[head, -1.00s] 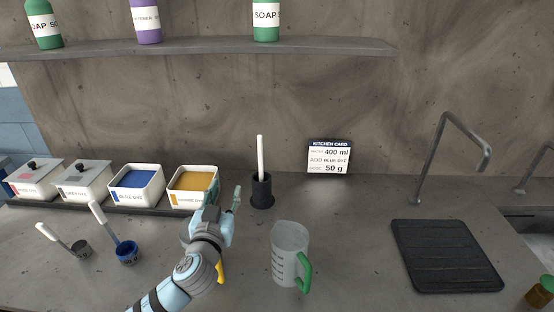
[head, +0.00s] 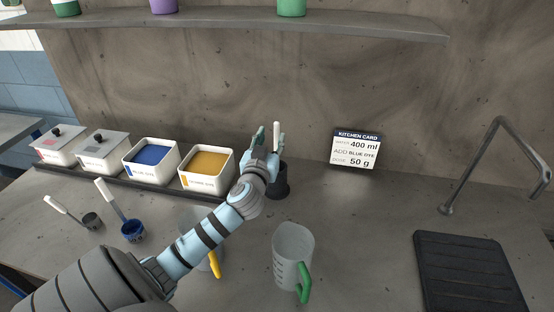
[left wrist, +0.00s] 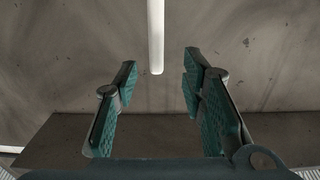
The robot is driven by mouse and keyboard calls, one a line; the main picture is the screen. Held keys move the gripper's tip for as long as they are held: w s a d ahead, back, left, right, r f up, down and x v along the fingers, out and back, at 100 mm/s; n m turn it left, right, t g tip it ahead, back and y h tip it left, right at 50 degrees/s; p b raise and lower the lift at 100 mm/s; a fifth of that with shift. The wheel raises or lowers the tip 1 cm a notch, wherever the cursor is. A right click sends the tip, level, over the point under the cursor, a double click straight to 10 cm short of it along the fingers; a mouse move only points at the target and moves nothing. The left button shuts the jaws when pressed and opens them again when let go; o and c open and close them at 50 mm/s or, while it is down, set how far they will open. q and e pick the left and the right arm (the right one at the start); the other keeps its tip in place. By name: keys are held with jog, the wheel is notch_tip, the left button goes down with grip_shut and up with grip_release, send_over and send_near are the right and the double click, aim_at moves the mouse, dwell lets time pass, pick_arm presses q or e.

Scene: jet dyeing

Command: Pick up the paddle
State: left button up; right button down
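The paddle (head: 277,134) shows as a white rod standing upright in a black holder (head: 279,182) by the back wall; its lower part is hidden. My left gripper (head: 269,140) is open at the paddle's upper part, in front of and above the holder, and partly covers both. In the left wrist view the open fingers (left wrist: 157,72) are on either side of the line of the white rod (left wrist: 156,35), with clear gaps on both sides. The rod's rounded end shows near the fingertips, and neither finger visibly touches it. My right gripper is not in view.
Blue (head: 151,175) and yellow (head: 206,183) dye bins stand left of the holder. A clear jug with a green handle (head: 305,285) stands in front. A kitchen card (head: 356,149) is to the right. A shelf (head: 230,30) runs above.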

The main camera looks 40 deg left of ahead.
aim_at(276, 128)
pick_arm(q)
jog(key=x, duration=0.3)
jog(key=p+x, duration=0.1)
jog(key=x, duration=0.1)
jog(key=shift+w+d+r, duration=0.15)
jog(key=shift+r, duration=0.2)
jog(key=shift+w+a+f, duration=0.15)
jog(key=shift+w+a, duration=0.1)
jog(key=shift+w, duration=0.15)
grip_shut()
